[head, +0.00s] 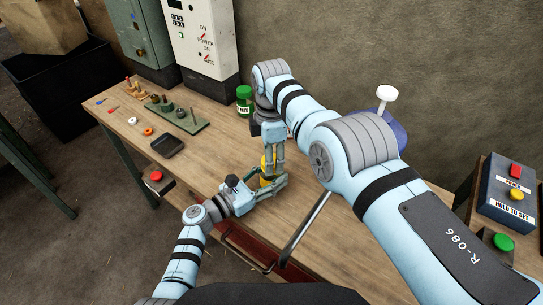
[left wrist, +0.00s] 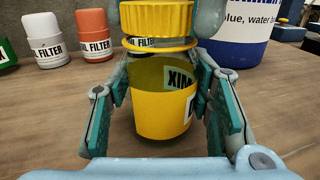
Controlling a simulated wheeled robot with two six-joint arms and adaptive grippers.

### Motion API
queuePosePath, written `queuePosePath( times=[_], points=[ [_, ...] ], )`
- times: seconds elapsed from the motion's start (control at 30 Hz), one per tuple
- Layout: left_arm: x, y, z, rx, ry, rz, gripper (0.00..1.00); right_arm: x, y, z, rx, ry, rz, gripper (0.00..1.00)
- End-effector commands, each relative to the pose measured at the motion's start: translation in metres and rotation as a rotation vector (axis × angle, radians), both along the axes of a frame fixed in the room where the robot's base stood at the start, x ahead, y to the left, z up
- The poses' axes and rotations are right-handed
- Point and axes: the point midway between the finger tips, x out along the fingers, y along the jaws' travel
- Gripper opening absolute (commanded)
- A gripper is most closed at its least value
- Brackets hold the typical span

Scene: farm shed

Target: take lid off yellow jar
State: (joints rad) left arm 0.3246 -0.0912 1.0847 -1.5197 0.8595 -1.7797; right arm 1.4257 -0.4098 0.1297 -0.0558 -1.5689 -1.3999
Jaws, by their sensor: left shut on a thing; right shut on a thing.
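The yellow jar (head: 265,183) stands on the workbench; the left wrist view shows its yellow wall with a MIX label (left wrist: 163,112). My left gripper (head: 271,181) is shut around the jar's body, one teal finger on each side (left wrist: 167,110). The ribbed yellow lid (left wrist: 157,17) is above the jar, between the fingertips of my right gripper (left wrist: 160,15), which is shut on it from above. A narrow gap shows below the lid's ribbed part, above a yellow ring (left wrist: 160,47). I cannot tell whether this ring belongs to the lid. In the head view, my right gripper (head: 268,150) largely hides the lid.
A green jar (head: 244,97) stands behind. A blue container (head: 396,130) is partly behind my right arm. White (left wrist: 45,38) and orange (left wrist: 95,35) filter cans stand at the back. A black tray (head: 168,146) and a pegged board (head: 178,113) are left.

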Motion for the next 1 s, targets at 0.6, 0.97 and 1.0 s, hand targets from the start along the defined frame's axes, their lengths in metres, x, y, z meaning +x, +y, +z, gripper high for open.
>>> queuePosePath(
  times=[0.6,0.97,1.0],
  points=[
    [0.000,0.000,-0.001,0.001,0.001,0.001,0.00,0.000,0.000,0.015,-0.001,0.001,0.000,0.08],
    [0.000,0.000,-0.001,0.001,0.001,0.000,0.00,0.000,0.000,0.022,0.000,0.001,-0.001,0.08],
    [0.000,0.000,-0.001,0.001,0.001,0.000,0.00,0.000,0.000,0.022,0.000,0.001,-0.001,0.08]
  ],
)
